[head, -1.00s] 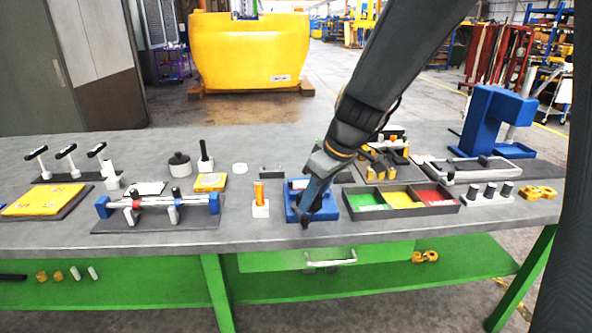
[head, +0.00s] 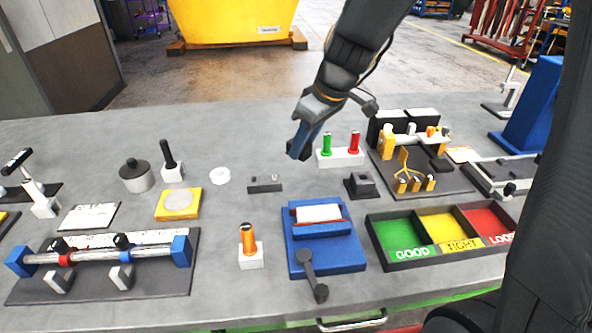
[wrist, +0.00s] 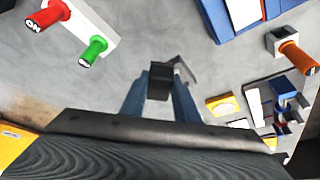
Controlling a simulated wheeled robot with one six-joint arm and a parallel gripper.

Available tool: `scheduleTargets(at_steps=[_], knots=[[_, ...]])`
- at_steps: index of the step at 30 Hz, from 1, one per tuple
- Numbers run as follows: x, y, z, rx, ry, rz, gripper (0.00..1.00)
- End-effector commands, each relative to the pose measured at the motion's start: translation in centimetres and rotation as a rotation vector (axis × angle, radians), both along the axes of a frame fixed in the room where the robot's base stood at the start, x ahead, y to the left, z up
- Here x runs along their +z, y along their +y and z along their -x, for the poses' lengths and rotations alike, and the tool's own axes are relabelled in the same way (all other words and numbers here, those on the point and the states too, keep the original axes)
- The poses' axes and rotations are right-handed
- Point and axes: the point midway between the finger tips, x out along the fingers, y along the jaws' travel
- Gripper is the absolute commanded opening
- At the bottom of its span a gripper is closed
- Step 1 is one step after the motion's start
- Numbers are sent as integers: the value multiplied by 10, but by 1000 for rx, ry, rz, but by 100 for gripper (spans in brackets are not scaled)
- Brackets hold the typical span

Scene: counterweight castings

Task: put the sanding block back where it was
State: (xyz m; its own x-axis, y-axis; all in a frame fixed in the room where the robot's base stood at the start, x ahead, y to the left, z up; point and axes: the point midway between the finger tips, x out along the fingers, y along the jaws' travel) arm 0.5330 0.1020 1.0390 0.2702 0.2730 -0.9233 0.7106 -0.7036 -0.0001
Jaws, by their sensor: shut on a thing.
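My gripper (head: 297,150) hangs above the back middle of the grey bench, left of the green and red buttons. Its blue fingers are shut on a small dark block, probably the sanding block (wrist: 160,82), seen between the fingertips in the wrist view. A black square holder (head: 363,185) stands to the right.
The button box (head: 340,158) is close on the gripper's right. A blue fixture (head: 325,258) with a lever stands nearer the front edge, with an orange-handled post (head: 249,245) beside it. A three-colour tray (head: 393,268) is front right. Bare bench lies around the slotted bar.

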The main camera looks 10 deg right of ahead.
Motion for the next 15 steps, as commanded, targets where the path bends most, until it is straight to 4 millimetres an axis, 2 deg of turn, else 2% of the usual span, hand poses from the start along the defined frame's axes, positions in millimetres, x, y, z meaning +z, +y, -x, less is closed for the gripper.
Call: scheduleTargets(at_steps=[4, 10, 15], knots=[[-13, 0, 1, -2, 4, -1, 4], [-49, -2, 1, -5, 5, -1, 4], [-64, -1, 0, -2, 2, -1, 4]])
